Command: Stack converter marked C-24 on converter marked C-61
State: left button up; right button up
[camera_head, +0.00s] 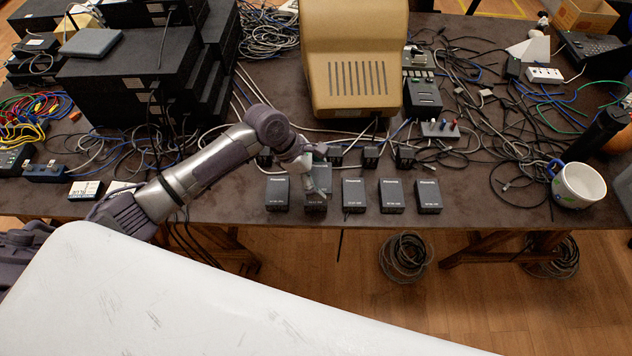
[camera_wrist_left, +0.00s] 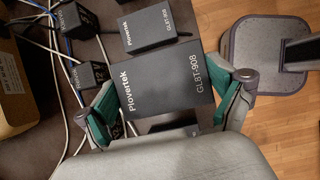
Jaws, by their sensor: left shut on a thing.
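A row of dark box-shaped converters stands near the table's front edge: one at the left end (camera_head: 277,194), then one in my gripper, then a middle one (camera_head: 353,196), another (camera_head: 391,197) and a right-end one (camera_head: 428,197). The C-24 and C-61 marks cannot be read. My left gripper (camera_head: 317,183) is shut on the second converter from the left. In the left wrist view the held converter (camera_wrist_left: 165,85), printed Plovertek GL8T-908, sits between the green-padded fingers (camera_wrist_left: 168,108). It looks larger than the neighbouring converter (camera_wrist_left: 150,30); its height above the table is unclear. My right gripper is out of view.
Small black adapters (camera_head: 371,157) with cables stand just behind the row. A tan monitor (camera_head: 355,60) stands behind them. A white mug (camera_head: 578,186) and tangled cables (camera_head: 500,140) lie to the right. A bare table strip (camera_head: 480,205) lies right of the row.

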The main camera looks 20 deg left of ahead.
aim_at(316, 184)
pick_arm(q)
jog(key=shift+w+a+f, duration=0.45)
jog(key=shift+w+a, duration=0.05)
jog(key=shift+a, duration=0.05)
notch_tip(316, 184, down, 3)
jog(key=shift+a+f, duration=0.1)
jog(key=shift+f, duration=0.45)
jog(key=o, duration=1)
jog(key=shift+f, duration=0.15)
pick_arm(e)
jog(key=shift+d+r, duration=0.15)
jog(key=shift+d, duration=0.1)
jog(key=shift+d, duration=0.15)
pick_arm(q)
jog(key=shift+r, duration=0.2)
jog(key=v, duration=1.2)
jog(key=shift+s, duration=0.1)
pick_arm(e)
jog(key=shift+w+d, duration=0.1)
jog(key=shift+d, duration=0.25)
